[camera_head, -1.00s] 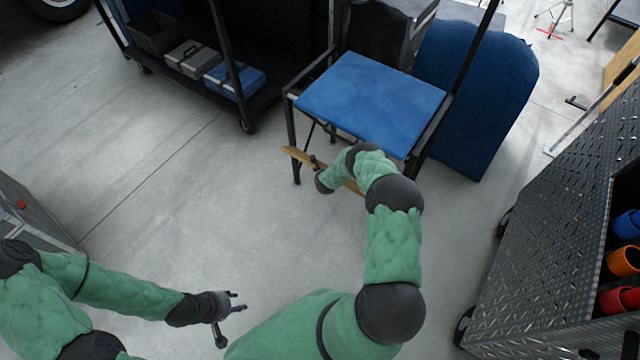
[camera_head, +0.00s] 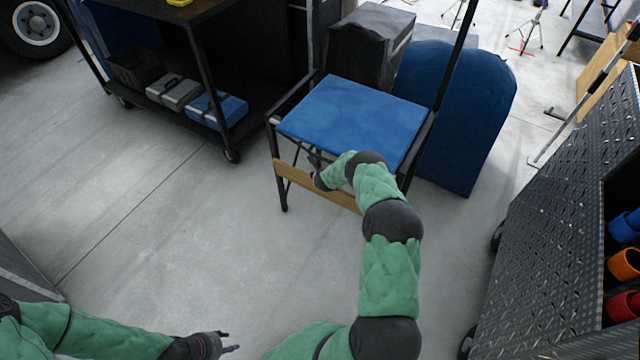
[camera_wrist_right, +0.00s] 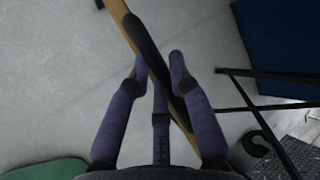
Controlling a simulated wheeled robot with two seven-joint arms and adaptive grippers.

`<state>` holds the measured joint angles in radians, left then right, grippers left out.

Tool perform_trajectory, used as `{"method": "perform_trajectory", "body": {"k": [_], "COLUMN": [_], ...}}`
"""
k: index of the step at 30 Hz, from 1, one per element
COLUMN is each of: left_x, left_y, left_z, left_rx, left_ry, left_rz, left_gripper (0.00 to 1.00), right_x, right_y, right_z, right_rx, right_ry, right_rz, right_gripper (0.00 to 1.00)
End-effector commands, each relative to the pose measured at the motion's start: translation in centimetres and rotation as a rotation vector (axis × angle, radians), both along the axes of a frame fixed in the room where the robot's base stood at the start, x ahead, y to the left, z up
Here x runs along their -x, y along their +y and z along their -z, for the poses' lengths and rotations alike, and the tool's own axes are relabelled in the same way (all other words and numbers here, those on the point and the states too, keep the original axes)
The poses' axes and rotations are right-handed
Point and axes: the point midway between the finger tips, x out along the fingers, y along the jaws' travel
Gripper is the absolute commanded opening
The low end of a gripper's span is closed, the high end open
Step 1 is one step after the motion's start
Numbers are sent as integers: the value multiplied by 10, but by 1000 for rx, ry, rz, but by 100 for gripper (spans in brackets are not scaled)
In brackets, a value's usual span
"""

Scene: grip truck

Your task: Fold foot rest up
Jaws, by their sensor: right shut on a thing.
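The blue-seated chair (camera_head: 350,112) stands ahead of me with black legs and armrests. Its foot rest (camera_head: 291,176), a wooden board, lies across the front legs below the seat, its broad face showing. My right gripper (camera_head: 322,178) is at the board's middle, partly hidden by its own arm. In the right wrist view, the fingers (camera_wrist_right: 159,62) straddle the foot rest (camera_wrist_right: 121,14), a wooden strip with a dark band, and are shut on it. My left gripper (camera_head: 228,342) is open and empty, low over the floor at the bottom of the head view.
A black cart (camera_head: 190,140) with grey and blue cases stands behind left. A blue padded panel (camera_head: 470,125) is behind the chair's right side. A dark diamond-plate cabinet (camera_head: 550,220) borders the right. The floor left of the chair is clear.

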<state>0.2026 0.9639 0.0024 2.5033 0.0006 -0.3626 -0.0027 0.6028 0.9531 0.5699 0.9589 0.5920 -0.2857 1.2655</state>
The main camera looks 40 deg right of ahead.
Motion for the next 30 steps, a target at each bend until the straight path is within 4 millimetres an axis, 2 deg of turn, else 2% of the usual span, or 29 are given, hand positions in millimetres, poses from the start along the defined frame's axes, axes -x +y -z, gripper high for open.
{"method": "perform_trajectory", "body": {"k": [13, 14, 16, 17, 30], "left_x": [0, 0, 0, 0, 0], "left_y": [0, 0, 0, 0, 0], "left_z": [1, 1, 1, 1, 1], "left_rx": [0, 0, 0, 0, 0], "left_ry": [0, 0, 0, 0, 0], "left_rz": [0, 0, 0, 0, 0], "left_gripper": [40, 40, 40, 40, 40], "right_x": [-3, -3, -3, -3, 1], "right_y": [-4, -4, -4, -4, 0], "right_z": [-4, -4, -4, -4, -5], "right_rx": [6, 6, 5, 5, 1], "right_ry": [-6, -6, -5, -5, -1], "right_rz": [1, 1, 1, 1, 0], "right_gripper": [0, 24, 43, 46, 46]}}
